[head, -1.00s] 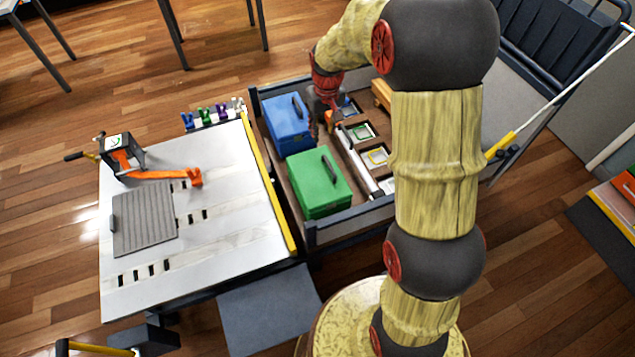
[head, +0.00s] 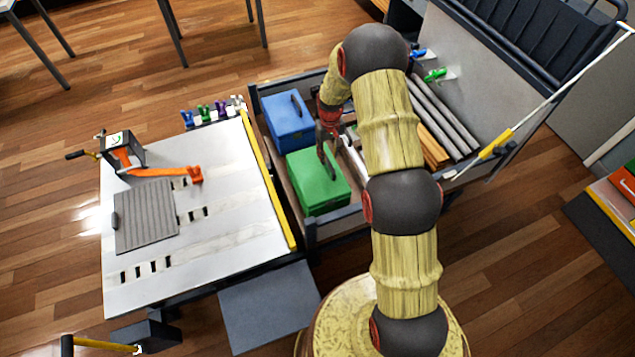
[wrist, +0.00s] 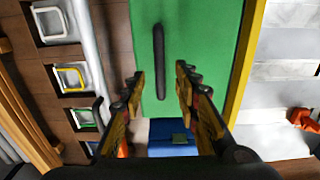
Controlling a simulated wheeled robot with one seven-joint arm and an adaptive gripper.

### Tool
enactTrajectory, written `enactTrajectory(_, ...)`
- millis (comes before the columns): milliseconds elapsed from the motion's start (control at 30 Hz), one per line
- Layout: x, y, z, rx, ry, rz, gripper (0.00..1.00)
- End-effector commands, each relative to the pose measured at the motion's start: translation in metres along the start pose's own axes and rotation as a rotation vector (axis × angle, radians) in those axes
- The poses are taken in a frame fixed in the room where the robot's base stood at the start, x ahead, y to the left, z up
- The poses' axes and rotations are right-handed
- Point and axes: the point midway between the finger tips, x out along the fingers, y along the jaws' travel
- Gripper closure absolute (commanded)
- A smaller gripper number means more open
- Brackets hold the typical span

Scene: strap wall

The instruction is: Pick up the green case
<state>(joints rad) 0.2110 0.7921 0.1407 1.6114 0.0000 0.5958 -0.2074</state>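The green case (head: 314,186) sits in the dark-framed tray, its lid facing up. In the wrist view the green case (wrist: 200,50) fills the upper middle, with its dark bar handle (wrist: 159,62) running lengthwise. My gripper (head: 327,172) is over the green case. In the wrist view my gripper (wrist: 160,82) is open, its two fingers spread to either side of the handle's line.
A blue case (head: 289,119) stands behind the green one in the same tray (head: 356,213). Small framed pads (wrist: 70,78) lie to one side. A white table (head: 235,240) with a yellow edge strip (head: 268,180) stands close on the left. Grey and orange bars lie to the right.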

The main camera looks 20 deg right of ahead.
Motion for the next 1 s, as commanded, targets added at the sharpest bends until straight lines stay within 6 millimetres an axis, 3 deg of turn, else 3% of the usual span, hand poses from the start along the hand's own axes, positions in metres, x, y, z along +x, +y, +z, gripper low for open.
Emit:
enactTrajectory(200, 0.035, 0.000, 0.003, 0.000, -0.004, -0.001, 0.69)
enactTrajectory(300, 0.043, 0.000, 0.002, 0.000, -0.002, 0.000, 0.69)
enactTrajectory(533, 0.042, 0.000, 0.002, 0.000, -0.001, 0.000, 0.69)
enactTrajectory(1000, 0.042, 0.000, 0.002, 0.000, -0.002, 0.000, 0.96)
